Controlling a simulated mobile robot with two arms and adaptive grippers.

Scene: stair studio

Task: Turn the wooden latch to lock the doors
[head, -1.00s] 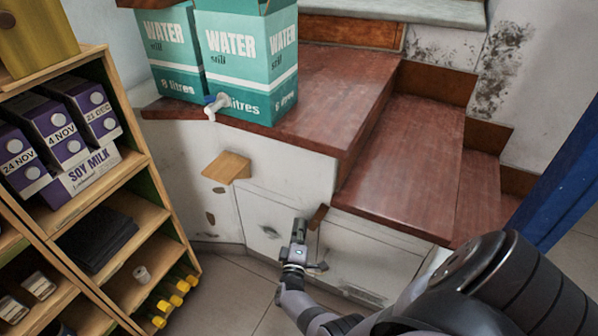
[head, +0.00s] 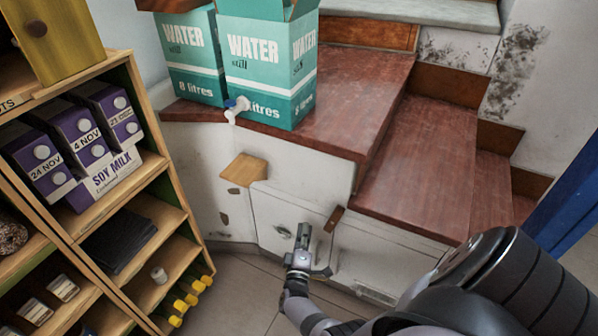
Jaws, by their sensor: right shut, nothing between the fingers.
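The wooden latch (head: 335,220) is a small dark brown bar at the upper right corner of the white left door (head: 268,210) under the stairs. It sits tilted, its upper end leaning right. The white right door (head: 385,262) lies to its right, partly hidden by my right arm. My right gripper (head: 303,231) is shut and empty, in front of the left door, left of and a little below the latch. I cannot tell its distance from the door. My left gripper is out of view.
A light wooden block (head: 243,170) sticks out from the wall above the left door. Teal water boxes (head: 262,65) stand on the brown landing (head: 330,100). A wooden shelf (head: 135,75) with soy milk cartons (head: 85,150) fills the left. A blue post (head: 570,190) stands at right.

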